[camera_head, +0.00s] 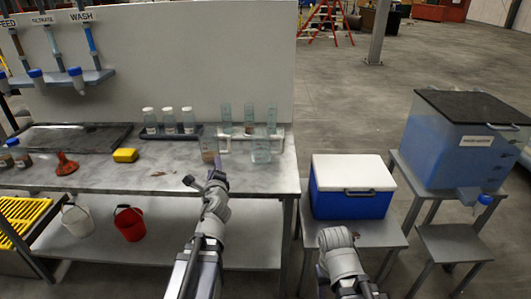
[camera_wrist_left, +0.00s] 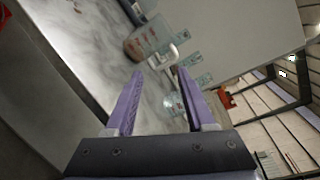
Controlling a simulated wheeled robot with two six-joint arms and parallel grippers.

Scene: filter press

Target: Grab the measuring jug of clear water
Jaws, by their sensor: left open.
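A clear, faintly blue glass vessel (camera_head: 261,151), which looks like the jug of clear water, stands on the bench in front of the white rack. A second clear vessel (camera_head: 209,143) with brownish contents stands to its left; it also shows beyond my fingers in the left wrist view (camera_wrist_left: 146,41). My left gripper (camera_head: 204,172) is open and empty over the bench's front part, left of the clear jug and apart from both vessels. Its spread fingers show in the left wrist view (camera_wrist_left: 160,72), with clear glass (camera_wrist_left: 173,103) behind the right finger.
The white rack (camera_head: 238,134) holds several tall glass cylinders. Capped bottles (camera_head: 169,122) stand in a dark tray behind. A yellow sponge (camera_head: 125,155) and red funnel (camera_head: 66,164) lie left. A blue cooler (camera_head: 352,202) stands right of the bench.

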